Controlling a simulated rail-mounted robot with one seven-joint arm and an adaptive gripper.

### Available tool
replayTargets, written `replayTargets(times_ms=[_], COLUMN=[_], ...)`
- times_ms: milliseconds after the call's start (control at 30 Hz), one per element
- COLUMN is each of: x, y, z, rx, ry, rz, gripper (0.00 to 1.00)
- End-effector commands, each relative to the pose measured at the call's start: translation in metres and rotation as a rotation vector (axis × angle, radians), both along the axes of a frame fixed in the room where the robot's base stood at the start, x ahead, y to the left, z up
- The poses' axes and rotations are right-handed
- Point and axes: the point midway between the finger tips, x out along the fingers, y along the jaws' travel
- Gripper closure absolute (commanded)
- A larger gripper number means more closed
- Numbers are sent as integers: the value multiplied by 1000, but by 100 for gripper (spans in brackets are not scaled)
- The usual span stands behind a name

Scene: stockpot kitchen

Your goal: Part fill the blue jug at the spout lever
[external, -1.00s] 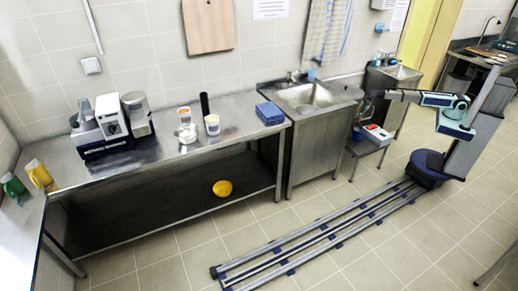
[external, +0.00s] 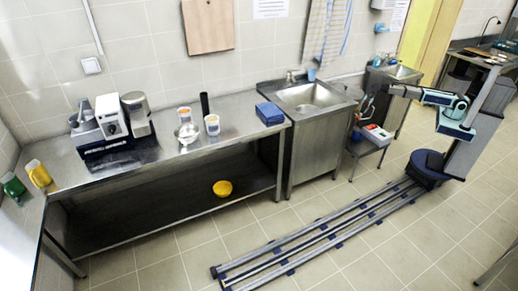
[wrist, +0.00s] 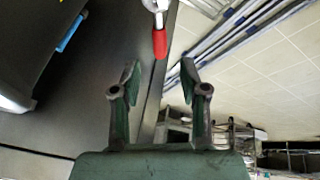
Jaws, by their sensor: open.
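A small blue vessel (external: 311,74), perhaps the blue jug, stands at the back of the large sink beside the tap in the external view; it is too small to make out a handle. In the wrist view a red-handled metal lever (wrist: 159,42) lies just beyond the fingertips, roughly in line with the gap between them. I cannot tell if it is the spout lever. My gripper (wrist: 160,78) is open, with nothing between its fingers. In the external view my gripper (external: 366,104) is small, to the right of the large sink, above a low stand.
The low stand (external: 357,149) carries a red and white item (external: 377,132). The large sink (external: 309,95) is to its left and a smaller sink (external: 398,72) behind. A yellow bowl (external: 222,188) is on the lower shelf. Floor rails (external: 310,240) run toward the front left.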

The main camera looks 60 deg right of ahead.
Motion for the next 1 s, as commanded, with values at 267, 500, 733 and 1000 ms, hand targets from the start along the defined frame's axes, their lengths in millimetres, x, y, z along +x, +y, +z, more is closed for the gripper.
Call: replayTargets(times_ms=[267, 500, 733, 1000], x=[-9, -11, -11, -11], y=[-16, -21, -21, -20], z=[40, 51, 51, 51], rx=[0, 0, 0, 0], ry=[-1, 0, 0, 0], rz=[1, 0, 1, 1], gripper=[56, 56, 56, 56])
